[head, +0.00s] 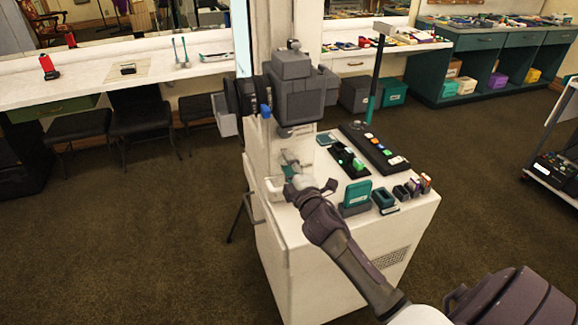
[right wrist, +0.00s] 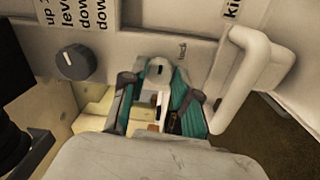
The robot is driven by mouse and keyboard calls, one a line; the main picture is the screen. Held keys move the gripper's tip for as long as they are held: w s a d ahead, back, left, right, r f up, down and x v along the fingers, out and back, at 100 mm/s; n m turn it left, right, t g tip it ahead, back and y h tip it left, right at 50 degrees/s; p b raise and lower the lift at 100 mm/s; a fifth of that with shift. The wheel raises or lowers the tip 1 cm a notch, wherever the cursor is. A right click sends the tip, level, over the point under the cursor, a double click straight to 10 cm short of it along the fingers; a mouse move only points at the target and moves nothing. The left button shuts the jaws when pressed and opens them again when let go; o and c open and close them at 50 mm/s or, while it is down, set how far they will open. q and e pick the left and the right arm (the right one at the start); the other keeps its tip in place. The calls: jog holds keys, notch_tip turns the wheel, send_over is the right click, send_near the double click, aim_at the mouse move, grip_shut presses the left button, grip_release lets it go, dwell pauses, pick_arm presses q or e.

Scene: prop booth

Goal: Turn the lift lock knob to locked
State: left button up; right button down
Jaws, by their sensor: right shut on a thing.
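My right gripper (head: 291,164) reaches the upright face of the white cart (head: 290,255) in the head view. In the right wrist view its two teal-padded fingers (right wrist: 157,88) are shut on a small pale grey knob (right wrist: 158,70), one on each side. The knob has a short dark mark on its front, standing close to upright in the picture. My left gripper is not in view.
A dark round knob (right wrist: 75,62) sits left of the fingers, under printed words. A thick white handle (right wrist: 240,75) stands out close on the right. The cart top carries a button panel (head: 375,148) and a teal box (head: 357,194). Carpet lies around.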

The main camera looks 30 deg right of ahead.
dwell(0.3)
jog(key=c, duration=0.9)
grip_release()
jog(key=shift+o, duration=0.2)
jog(key=shift+s, duration=0.1)
jog(key=v, duration=1.1)
jog(key=shift+s, duration=0.4)
jog(key=shift+f, duration=0.1)
